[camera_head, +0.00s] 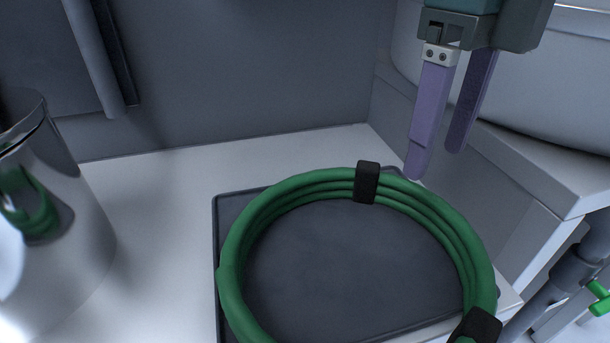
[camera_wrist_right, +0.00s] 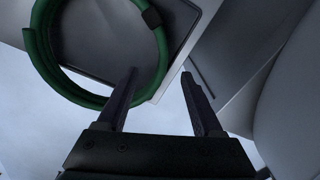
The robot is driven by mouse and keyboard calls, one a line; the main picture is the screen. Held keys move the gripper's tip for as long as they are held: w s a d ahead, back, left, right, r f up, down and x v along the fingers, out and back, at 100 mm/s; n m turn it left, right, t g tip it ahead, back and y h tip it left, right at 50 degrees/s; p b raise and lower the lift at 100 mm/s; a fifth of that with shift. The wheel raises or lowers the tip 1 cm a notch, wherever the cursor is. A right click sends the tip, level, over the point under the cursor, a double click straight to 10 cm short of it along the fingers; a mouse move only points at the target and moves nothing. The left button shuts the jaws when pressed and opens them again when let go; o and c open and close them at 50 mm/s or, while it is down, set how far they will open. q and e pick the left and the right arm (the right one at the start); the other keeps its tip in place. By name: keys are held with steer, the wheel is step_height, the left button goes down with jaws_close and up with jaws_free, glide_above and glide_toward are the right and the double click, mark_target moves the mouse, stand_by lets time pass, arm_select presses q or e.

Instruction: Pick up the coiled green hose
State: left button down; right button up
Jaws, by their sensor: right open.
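The coiled green hose (camera_head: 270,208) lies on a dark grey mat (camera_head: 340,265) on the white counter, with black bands around it at its far side and near right. Its lower edge is cut off in the head view. My right gripper (camera_head: 434,165) is open and empty above the far right part of the coil, fingers pointing down. In the right wrist view the hose (camera_wrist_right: 38,42) is at the upper left, and the gripper fingers (camera_wrist_right: 162,75) are spread, with the left finger near the coil's edge. My left gripper is not in view.
A shiny metal vessel (camera_head: 60,235) stands at the left of the counter (camera_head: 150,210). A grey wall (camera_head: 250,80) is behind. At the right are a grey-white ledge (camera_head: 540,170), a large rounded body (camera_head: 520,85) and a grey pipe (camera_head: 560,280) with a green handle.

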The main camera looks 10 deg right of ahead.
mark_target(424, 191)
step_height(424, 191, down, 7)
steer(key=shift+s+r+b, duration=0.15)
steer(key=shift+r+b, duration=0.05)
steer(key=shift+b, duration=0.6)
steer(key=shift+r, duration=0.1)
jaws_close()
steer(key=shift+a, duration=0.1)
stand_by(0.6)
